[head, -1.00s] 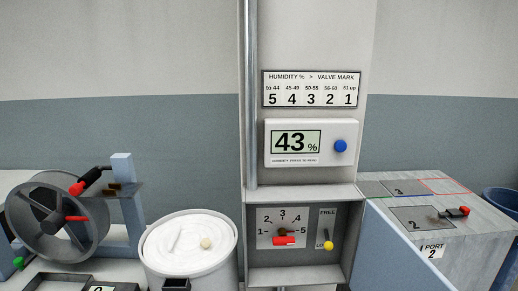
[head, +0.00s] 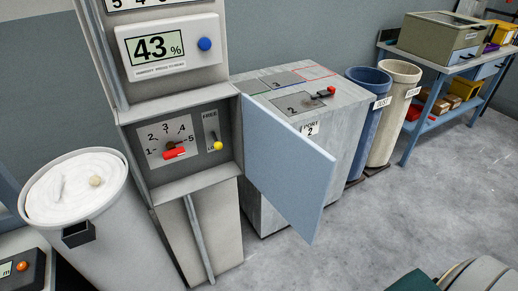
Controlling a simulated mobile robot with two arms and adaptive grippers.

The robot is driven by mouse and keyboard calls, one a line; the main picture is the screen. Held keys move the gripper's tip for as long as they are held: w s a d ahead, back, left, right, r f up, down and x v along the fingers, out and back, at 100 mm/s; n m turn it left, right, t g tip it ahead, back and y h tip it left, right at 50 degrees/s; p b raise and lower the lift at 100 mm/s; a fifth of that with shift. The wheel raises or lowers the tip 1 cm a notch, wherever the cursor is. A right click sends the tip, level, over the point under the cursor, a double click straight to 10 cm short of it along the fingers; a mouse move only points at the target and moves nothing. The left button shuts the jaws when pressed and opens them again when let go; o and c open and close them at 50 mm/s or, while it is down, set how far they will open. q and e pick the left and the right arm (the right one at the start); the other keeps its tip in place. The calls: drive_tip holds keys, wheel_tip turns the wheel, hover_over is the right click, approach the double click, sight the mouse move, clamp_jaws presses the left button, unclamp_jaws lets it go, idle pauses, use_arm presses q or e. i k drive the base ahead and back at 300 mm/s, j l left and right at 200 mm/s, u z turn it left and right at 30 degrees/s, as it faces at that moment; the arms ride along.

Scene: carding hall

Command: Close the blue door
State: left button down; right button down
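The blue door (head: 288,165) is a flat light-blue panel in the head view. It stands open, swung outward from the right side of a grey recessed box (head: 190,182) on the pillar. The box interior is exposed, with a dial plate (head: 154,141) marked 1 to 5, a red handle (head: 174,153), and a small plate marked FREE (head: 210,121) with a yellow knob (head: 218,146). Neither of my grippers is in view.
A grey cabinet (head: 262,205) marked PORT 2 stands behind the door. Blue (head: 369,85) and cream (head: 396,110) bins stand beyond it. A white drum (head: 100,225) is left of the pillar. Open concrete floor (head: 400,200) lies in front and to the right.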

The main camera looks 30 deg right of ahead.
sight(292, 173)
drive_tip(key=i+l+u, duration=0.1)
drive_tip(key=l+u, duration=0.25)
drive_tip(key=l, duration=0.55)
drive_tip(key=l+u, duration=0.35)
drive_tip(key=l, duration=0.5)
drive_tip(key=k+l+u, duration=0.15)
drive_tip(key=l+u, duration=0.2)
drive_tip(key=l, duration=0.55)
